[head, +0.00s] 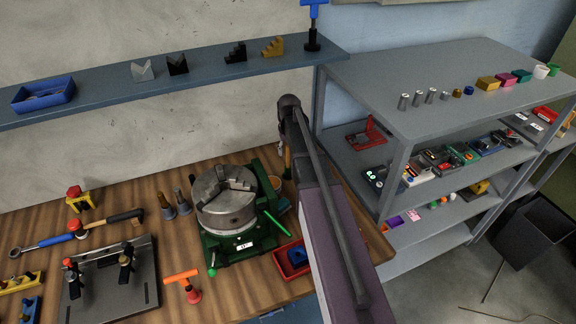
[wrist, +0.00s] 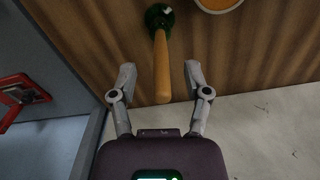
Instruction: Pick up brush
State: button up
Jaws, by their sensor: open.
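The brush shows in the wrist view as a wooden handle (wrist: 161,72) with a dark green end (wrist: 159,17) at the top of the picture. In the head view its handle (head: 287,158) shows partly, close to the wall and beside my arm. My gripper (wrist: 160,78) is open, with one finger on each side of the handle and a visible gap on both sides. Whether the handle lies at fingertip depth or below it, I cannot tell. In the head view my arm hides most of the gripper.
A green-based rotary chuck (head: 225,205) stands left of the brush. A round container (wrist: 218,4) is near the brush's green end. A red tray (head: 292,258) lies in front. Grey shelving (head: 390,90) stands right, and a blue wall shelf (head: 180,85) runs behind.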

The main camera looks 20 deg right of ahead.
aim_at(288, 161)
jog(key=shift+a+f+b, duration=0.1)
jog(key=shift+f+b, duration=0.95)
jog(key=shift+f, duration=0.25)
grip_shut()
